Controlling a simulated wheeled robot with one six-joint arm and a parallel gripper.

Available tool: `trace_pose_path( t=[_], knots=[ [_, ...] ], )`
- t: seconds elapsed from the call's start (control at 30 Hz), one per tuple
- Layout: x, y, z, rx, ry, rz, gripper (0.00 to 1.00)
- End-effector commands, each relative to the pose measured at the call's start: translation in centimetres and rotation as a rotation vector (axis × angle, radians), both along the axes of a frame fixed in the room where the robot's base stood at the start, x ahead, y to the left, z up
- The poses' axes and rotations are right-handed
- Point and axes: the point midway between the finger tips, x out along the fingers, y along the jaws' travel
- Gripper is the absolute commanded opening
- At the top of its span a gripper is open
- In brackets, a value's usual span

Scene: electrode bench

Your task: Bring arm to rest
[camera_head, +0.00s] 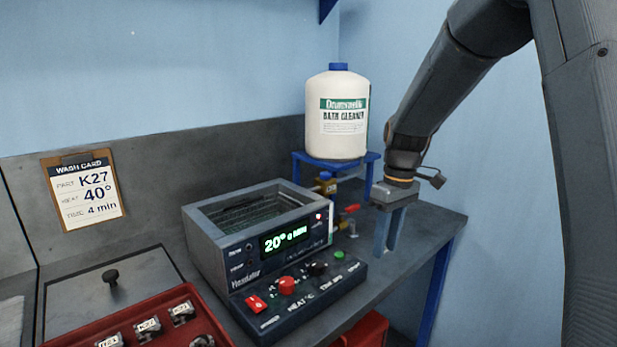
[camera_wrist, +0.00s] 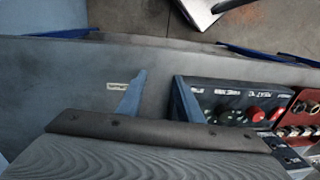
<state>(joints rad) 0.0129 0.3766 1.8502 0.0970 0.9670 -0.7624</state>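My arm reaches down from the upper right in the head view. My gripper (camera_head: 387,250) points down over the right part of the bench (camera_head: 425,228), to the right of the ultrasonic bath. In the wrist view its two blue fingers (camera_wrist: 155,95) stand apart with only bare bench between them, so it is open and empty. I cannot tell exactly how far the fingertips are above the bench.
The bath (camera_head: 215,248) with its control panel (camera_head: 300,290) stands left of my gripper. A cleaner bottle (camera_head: 337,115) sits on a blue stand (camera_head: 300,157) behind, near small valves. A red tray (camera_head: 95,330) holds several labelled parts. A wash card (camera_head: 85,190) leans behind.

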Motion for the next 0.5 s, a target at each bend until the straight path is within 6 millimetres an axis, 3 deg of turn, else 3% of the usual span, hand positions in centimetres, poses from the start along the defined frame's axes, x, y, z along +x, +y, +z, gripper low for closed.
trace_pose_path(
  t=[0.03, 0.3, 0.4, 0.5],
  knots=[
    [-2.5, -0.1, -0.6, -0.014, -0.003, -0.072, 0.33],
    [-14.8, -0.9, -4.8, -0.068, -0.042, -0.476, 0.33],
    [-18.2, -1.1, -5.9, -0.074, -0.055, -0.582, 0.33],
    [-20.5, -1.2, -6.7, -0.076, -0.064, -0.65, 0.33]
  ],
)
